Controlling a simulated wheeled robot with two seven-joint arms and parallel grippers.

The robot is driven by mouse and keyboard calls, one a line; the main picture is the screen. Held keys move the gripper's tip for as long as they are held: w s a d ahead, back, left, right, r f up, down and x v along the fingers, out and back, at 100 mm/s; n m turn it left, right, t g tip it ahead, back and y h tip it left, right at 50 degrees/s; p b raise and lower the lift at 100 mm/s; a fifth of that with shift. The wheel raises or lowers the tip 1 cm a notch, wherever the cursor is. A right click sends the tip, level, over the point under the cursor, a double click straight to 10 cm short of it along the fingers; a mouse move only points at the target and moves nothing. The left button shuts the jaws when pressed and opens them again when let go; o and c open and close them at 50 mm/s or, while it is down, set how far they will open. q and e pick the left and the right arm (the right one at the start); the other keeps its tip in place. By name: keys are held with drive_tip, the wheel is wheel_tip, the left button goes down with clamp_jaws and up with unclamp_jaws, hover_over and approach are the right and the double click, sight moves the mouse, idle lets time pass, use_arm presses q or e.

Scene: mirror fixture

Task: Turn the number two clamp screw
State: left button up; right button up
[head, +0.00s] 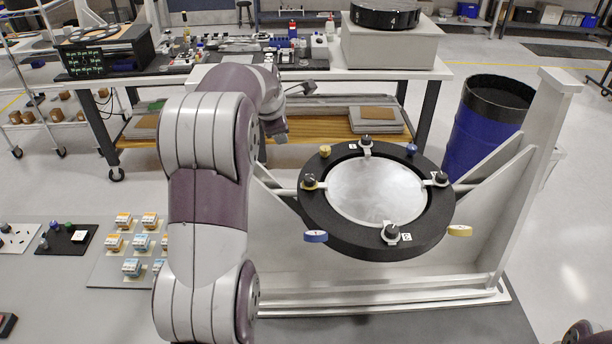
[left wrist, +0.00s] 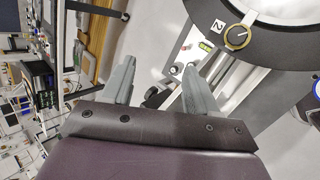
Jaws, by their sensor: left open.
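The number two clamp screw (left wrist: 237,37) is a dark knob with a gold ring beneath it, beside a white "2" label (left wrist: 218,25) on the black ring in the left wrist view. My left gripper (left wrist: 160,68) is open and empty. Its fingers are apart from the screw, which lies beyond the right finger. In the head view, my left arm reaches up left of the ring. My right gripper is out of view.
Other clamp screws stand at the ring's top (head: 366,141), right (head: 441,178) and bottom (head: 391,232). Blue and yellow tabs project from the rim. A grey frame (head: 520,170) holds the ring. A cluttered workbench (head: 330,72) and blue barrel (head: 485,130) stand behind.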

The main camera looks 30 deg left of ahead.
sight(309, 178)
use_arm(q)
drive_tip(key=s+d+f+n+g+h, duration=0.1)
drive_tip(key=s+d+n+g+h, duration=0.1)
drive_tip(key=s+d+n+h, duration=0.35)
drive_tip(key=shift+n+g+y, duration=0.3)
drive_tip(key=shift+n+y, duration=0.45)
drive_tip(key=shift+y, duration=0.1)
drive_tip(key=x, duration=0.4)
drive_tip(key=w+x, duration=0.1)
drive_tip(key=x, duration=0.3)
drive_tip(key=d+x, duration=0.1)
drive_tip(key=x, duration=0.3)
drive_tip(key=shift+w+r, duration=0.3)
drive_tip(key=shift+w+f, duration=0.15)
drive_tip(key=shift+f, duration=0.4)
drive_tip(key=c, duration=1)
